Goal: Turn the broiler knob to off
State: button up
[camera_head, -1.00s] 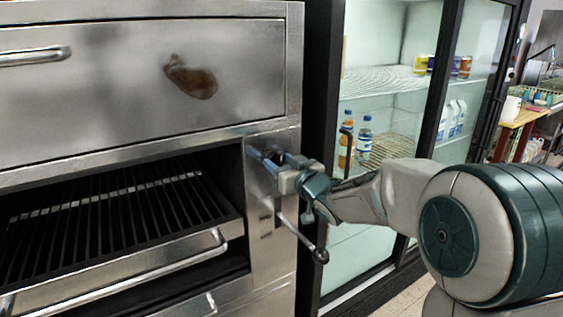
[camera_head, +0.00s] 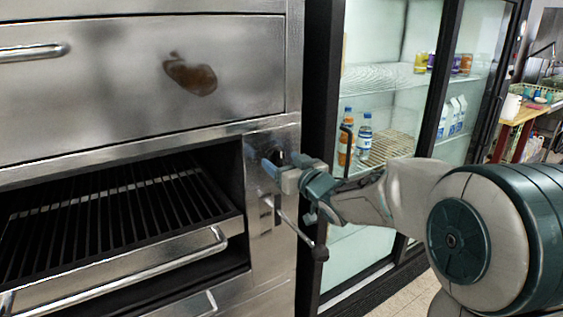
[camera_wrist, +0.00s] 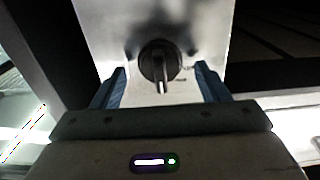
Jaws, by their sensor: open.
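The broiler knob (camera_wrist: 158,64) is a dark round knob with a lighter raised grip bar on a steel panel, seen in the wrist view. The bar points toward the bottom of that picture. In the head view the knob (camera_head: 278,157) is partly hidden behind my gripper (camera_head: 274,164). My gripper is open, its two blue fingers apart in the wrist view (camera_wrist: 161,88). The knob lies between and beyond the fingertips, and no finger touches it there. Small marks sit on the panel beside the knob, too small to read.
The broiler's rack (camera_head: 110,212) and its front handle bar (camera_head: 130,270) are at left. A lever with a dark ball end (camera_head: 319,253) sticks out below my gripper. A glass-door fridge with bottles (camera_head: 364,137) stands at right.

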jog(key=b+v, duration=0.1)
jog(key=v, duration=1.1)
jog(key=shift+s+d, duration=0.15)
jog(key=shift+s, duration=0.05)
jog(key=s+d+f+m+g+h, duration=0.3)
jog(key=s+d+f+m+h, duration=0.25)
jog(key=d+f+h, duration=0.4)
jog(key=s+f+g, duration=0.3)
jog(key=s+g, duration=0.1)
jog(key=s, duration=0.4)
jog(key=s+d+f+m+g, duration=0.1)
jog(key=s+f+g, duration=0.2)
jog(key=s, duration=0.6)
jog(key=shift+s+g, duration=0.25)
jog(key=shift+g, duration=0.75)
jog(key=shift+f+h, duration=0.15)
jog(key=shift+h, duration=0.1)
